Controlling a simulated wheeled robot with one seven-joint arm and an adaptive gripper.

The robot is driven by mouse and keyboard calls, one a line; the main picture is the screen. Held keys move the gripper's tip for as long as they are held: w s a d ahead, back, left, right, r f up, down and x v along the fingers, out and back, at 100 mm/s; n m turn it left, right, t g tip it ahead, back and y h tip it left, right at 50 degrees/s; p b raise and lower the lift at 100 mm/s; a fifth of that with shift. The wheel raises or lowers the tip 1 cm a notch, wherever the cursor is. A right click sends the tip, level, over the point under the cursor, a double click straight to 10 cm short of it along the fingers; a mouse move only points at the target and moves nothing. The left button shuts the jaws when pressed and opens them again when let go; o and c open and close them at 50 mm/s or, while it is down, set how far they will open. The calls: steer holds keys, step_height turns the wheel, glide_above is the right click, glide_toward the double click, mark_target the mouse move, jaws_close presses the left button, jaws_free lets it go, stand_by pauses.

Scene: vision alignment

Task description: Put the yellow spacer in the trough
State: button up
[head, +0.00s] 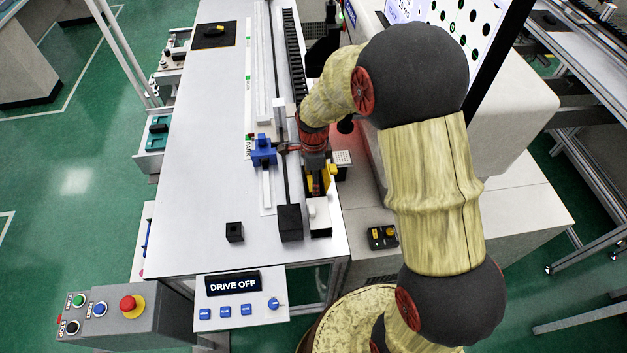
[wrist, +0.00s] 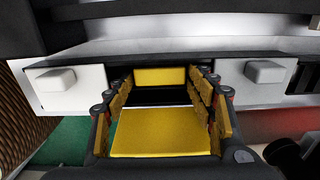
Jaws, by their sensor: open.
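My gripper (head: 316,186) points down at the right side of the long white table in the head view. In the wrist view my gripper (wrist: 161,92) is open, with a padded finger at each side. A broad flat yellow surface (wrist: 160,132), likely the yellow spacer, shows between the fingers; contact cannot be told. A smaller yellow face (wrist: 160,77) shows beyond a dark gap, between two white blocks. Whether both yellow parts are one piece is unclear. Yellow also shows beside my gripper in the head view (head: 332,174). I cannot clearly identify the trough.
A blue device (head: 263,150) stands just left of my gripper. A dark box (head: 290,223) and a white block (head: 319,217) stand in front of it. A small black cube (head: 234,232) is on the table. The table's left part (head: 200,130) is mostly clear.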

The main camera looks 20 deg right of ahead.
step_height(320, 180, up, 13)
steer(key=p, duration=0.1)
steer(key=s+r+n+t, duration=0.3)
steer(key=s+r+n, duration=0.7)
steer(key=r, duration=0.2)
steer(key=s+r+n+t, duration=0.2)
steer(key=s+r+n, duration=0.2)
steer(key=s+n, duration=0.6)
steer(key=shift+s+r+t, duration=0.3)
steer(key=shift+s+r, duration=0.05)
steer(key=shift+s, duration=0.85)
steer(key=shift+f, duration=0.1)
